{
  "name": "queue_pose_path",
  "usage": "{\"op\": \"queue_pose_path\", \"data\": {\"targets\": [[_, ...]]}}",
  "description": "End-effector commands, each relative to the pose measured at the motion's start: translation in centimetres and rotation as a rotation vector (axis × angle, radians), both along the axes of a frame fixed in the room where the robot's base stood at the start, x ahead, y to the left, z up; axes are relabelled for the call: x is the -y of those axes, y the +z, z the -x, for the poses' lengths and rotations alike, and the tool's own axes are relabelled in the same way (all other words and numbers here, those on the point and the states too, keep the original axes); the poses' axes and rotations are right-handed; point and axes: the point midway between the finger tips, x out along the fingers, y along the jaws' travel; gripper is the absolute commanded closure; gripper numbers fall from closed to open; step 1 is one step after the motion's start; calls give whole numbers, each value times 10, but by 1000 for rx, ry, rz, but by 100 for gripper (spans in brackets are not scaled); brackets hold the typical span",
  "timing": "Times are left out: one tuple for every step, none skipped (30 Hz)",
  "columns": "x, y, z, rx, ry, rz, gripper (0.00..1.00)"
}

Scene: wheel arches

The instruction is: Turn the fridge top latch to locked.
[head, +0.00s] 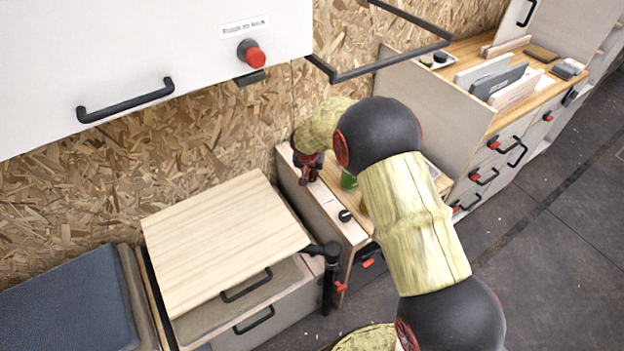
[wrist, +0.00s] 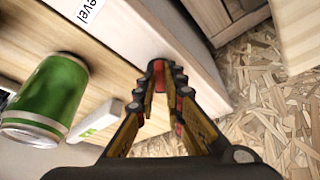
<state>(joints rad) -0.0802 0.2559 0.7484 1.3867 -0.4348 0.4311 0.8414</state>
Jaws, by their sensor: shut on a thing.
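The fridge top latch (wrist: 158,67) is a small dark and reddish piece on the pale top edge of the fridge cabinet (wrist: 195,50). In the wrist view my gripper (wrist: 160,75) is shut on it, its fingers closing from both sides and hiding most of it. I cannot tell which way it is turned. In the head view my gripper (head: 308,168) reaches down at the back end of the cabinet's top edge (head: 325,205), and the latch is hidden there.
A green can (wrist: 48,97) and a white block (wrist: 98,118) stand on the wooden top beside my gripper. A black knob (head: 345,216) sits at the front of the same edge. A wooden-topped drawer unit (head: 225,235) is left, and a white overhead cabinet (head: 150,60) hangs above.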

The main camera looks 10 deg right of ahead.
Motion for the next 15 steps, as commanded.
{"op": "queue_pose_path", "data": {"targets": [[-1,-10,2,-5,-40,2,100],[-1,-10,2,-6,-68,1,100],[-2,-10,2,-6,-106,2,100],[-2,-9,1,-6,-134,2,100],[-3,-9,1,-7,-163,2,100],[-3,-8,2,-8,-202,1,100],[-3,-8,1,-9,-231,2,100],[-3,-7,1,-8,-260,2,100],[-3,-7,1,-10,-299,3,100],[-4,-6,1,-8,-327,2,100],[-4,-6,1,-9,-356,2,100],[-4,-6,0,-9,-394,1,100],[-4,-6,1,-10,-422,2,100],[-5,-6,0,-9,-450,2,100],[-5,-6,0,-10,-487,2,100]]}}
